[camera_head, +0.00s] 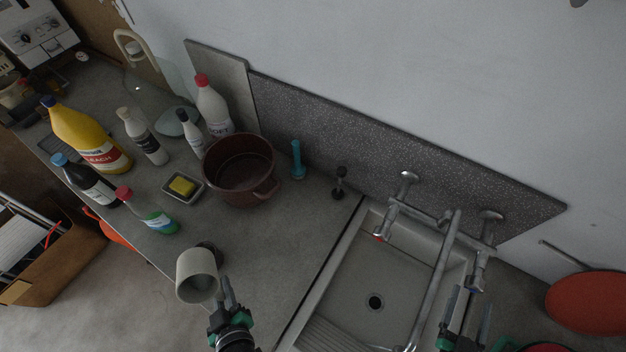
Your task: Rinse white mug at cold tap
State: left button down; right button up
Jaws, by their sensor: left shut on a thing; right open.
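The white mug (197,274) is tilted at the counter's front edge, lower left of the sink. My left gripper (222,292) is at the mug's right side and shut on it; the exact contact is partly hidden. My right gripper (457,312) is open and empty at the right side of the sink (345,290). Two taps stand behind the sink: the left one (383,232) has a red mark, and the right one (479,265) is above my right gripper. A long metal spout (440,270) runs between them over the basin. No water flow is visible.
A brown pot (238,170), a sponge dish (183,188), a yellow bleach bottle (88,138), several other bottles and a glass demijohn (165,90) crowd the left counter. A red pan (588,303) is at right. Counter between pot and sink is mostly clear.

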aim_at(481, 272)
pick_arm(q)
jog(key=shift+f+b, duration=0.35)
jog(key=shift+f, duration=0.05)
pick_arm(e)
jog(key=x, duration=0.8)
jog(key=shift+w+d, duration=0.2)
jog(key=shift+w, duration=0.1)
grip_shut()
pick_arm(q)
jog(key=shift+f, duration=0.25)
pick_arm(e)
jog(key=shift+m, duration=1.7)
grip_release()
jog(key=shift+s, duration=0.1)
pick_arm(q)
jog(key=shift+r, duration=0.5)
pick_arm(e)
jog(key=v, duration=1.2)
